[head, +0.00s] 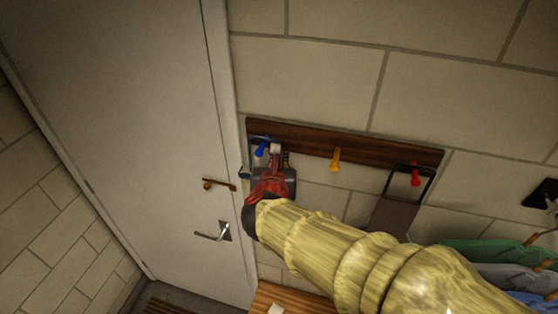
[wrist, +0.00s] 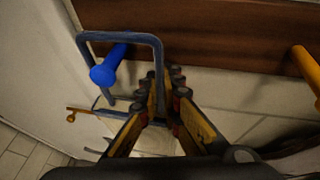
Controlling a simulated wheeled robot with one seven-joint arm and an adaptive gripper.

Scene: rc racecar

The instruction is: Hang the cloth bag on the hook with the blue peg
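The blue peg (head: 262,149) is at the left end of the wooden rack (head: 310,136). In the wrist view the blue peg (wrist: 108,66) points toward me, with its rounded end over the left side of a blue-grey handle loop (wrist: 130,36). The loop appears to be around the peg; whether it rests on it is unclear. My gripper (wrist: 168,82) has its fingertips close together on the right side of the loop. The body of the cloth bag belonging to this loop is mostly hidden behind my gripper. In the head view my gripper (head: 275,160) is just below the blue peg.
A yellow peg (head: 336,159) is bare at mid-rack. A brown bag (head: 393,216) with a dark handle hangs at the red peg (head: 416,178). A white door (head: 140,120) with a metal handle stands left. Clothes (head: 490,252) are at lower right.

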